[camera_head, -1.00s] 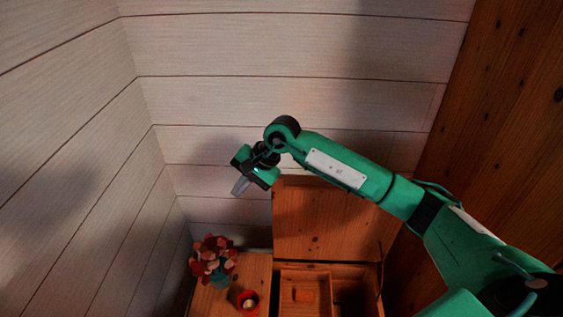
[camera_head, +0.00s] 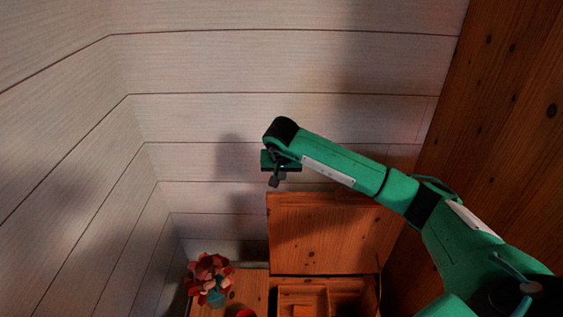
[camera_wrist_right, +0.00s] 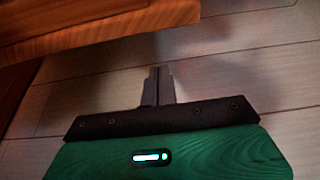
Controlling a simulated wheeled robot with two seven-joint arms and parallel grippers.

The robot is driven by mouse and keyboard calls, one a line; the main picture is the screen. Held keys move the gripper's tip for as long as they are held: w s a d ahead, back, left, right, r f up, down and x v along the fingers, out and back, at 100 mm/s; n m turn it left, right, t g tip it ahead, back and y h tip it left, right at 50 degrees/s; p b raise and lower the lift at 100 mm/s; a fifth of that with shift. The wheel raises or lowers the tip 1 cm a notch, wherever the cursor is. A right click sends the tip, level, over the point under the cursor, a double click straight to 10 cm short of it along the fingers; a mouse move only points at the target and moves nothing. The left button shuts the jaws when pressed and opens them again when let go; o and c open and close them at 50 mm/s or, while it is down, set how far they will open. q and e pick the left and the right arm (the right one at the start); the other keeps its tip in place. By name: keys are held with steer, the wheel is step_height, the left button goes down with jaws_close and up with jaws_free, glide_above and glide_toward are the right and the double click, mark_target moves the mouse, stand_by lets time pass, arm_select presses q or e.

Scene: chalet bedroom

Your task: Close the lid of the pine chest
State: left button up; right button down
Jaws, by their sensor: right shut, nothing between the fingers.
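The pine chest (camera_head: 300,282) stands at the bottom of the head view, cut off by the frame edge. Its lid (camera_head: 325,238) stands raised and open near the back wall, and the interior compartments show in front of it. My right gripper (camera_head: 275,182) is just above the lid's top left corner in the picture, pointing down. In the right wrist view the shut, empty fingers (camera_wrist_right: 158,84) show against the wall planks. A wooden edge, seemingly the lid's (camera_wrist_right: 110,38), crosses beyond the fingertips, with a visible space between. My left gripper is out of view.
A plant with red flowers (camera_head: 209,270) in a teal pot stands on a wooden surface (camera_head: 250,282) left of the open lid. A red cup (camera_head: 241,313) is partly cut off. Plank walls (camera_head: 200,120) close in behind and left; a wooden panel (camera_head: 500,140) rises right.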

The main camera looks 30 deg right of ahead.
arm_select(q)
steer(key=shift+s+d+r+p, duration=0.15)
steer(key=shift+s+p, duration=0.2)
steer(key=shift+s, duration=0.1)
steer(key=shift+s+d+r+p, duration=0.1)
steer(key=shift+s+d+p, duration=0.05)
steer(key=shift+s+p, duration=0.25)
arm_select(e)
steer(key=s, duration=0.1)
steer(key=s+a, duration=0.2)
steer(key=shift+s+f, duration=0.15)
steer(key=shift+s, duration=0.1)
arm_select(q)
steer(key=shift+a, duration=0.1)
arm_select(e)
steer(key=shift+f, duration=0.1)
